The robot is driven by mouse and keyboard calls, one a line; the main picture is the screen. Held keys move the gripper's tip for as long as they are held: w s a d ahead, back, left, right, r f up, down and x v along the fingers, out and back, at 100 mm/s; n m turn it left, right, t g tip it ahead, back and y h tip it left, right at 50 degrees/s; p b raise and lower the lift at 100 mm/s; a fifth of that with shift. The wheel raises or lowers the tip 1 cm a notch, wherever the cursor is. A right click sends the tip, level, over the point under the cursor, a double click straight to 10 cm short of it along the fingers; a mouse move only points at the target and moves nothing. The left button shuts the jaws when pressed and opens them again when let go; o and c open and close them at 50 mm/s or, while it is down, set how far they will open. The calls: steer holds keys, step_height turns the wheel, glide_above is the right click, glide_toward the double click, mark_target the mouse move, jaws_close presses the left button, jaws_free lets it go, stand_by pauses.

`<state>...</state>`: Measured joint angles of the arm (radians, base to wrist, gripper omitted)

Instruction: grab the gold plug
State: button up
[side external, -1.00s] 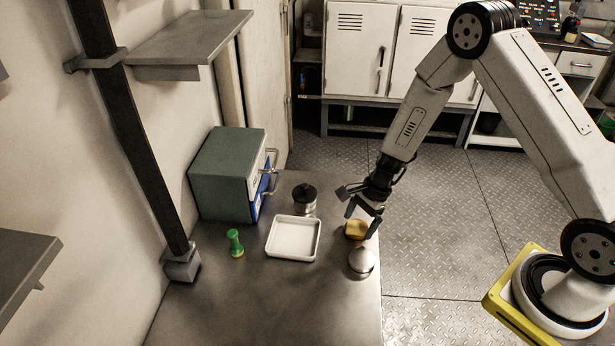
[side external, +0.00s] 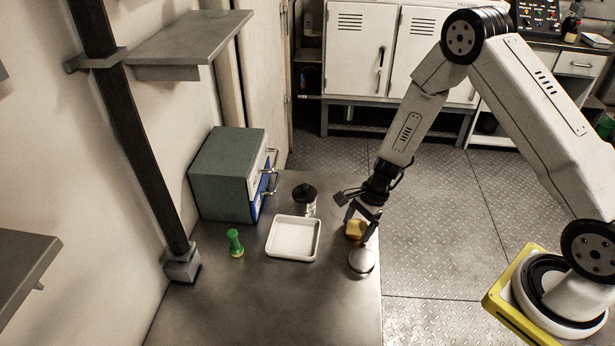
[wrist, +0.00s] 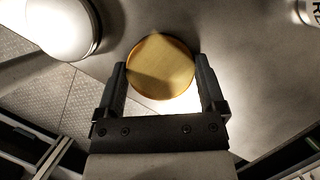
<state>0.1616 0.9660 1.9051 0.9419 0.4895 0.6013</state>
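The gold plug (side external: 355,230) is a round, flat-topped gold piece near the right edge of the metal table. It also shows in the wrist view (wrist: 161,66), just past and between my fingertips. My gripper (wrist: 160,80) is open, with one finger on either side of the near part of the plug. In the side view my gripper (side external: 358,222) points down at the plug and partly covers it. I cannot tell whether the fingers touch it.
A silver domed piece (side external: 361,262) stands close beside the plug, also seen in the wrist view (wrist: 60,28). A white tray (side external: 294,257), a black-topped canister (side external: 305,200), a green-handled tool (side external: 235,243) and a green drawer box (side external: 226,176) stand to the left. The front of the table is clear.

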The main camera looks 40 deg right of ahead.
jaws_close()
steer(key=shift+r, duration=0.2)
steer(key=shift+r, duration=1.1)
steer(key=s+r, duration=1)
steer(key=s, duration=0.4)
steer(key=shift+r, duration=0.2)
steer(key=shift+w, duration=0.1)
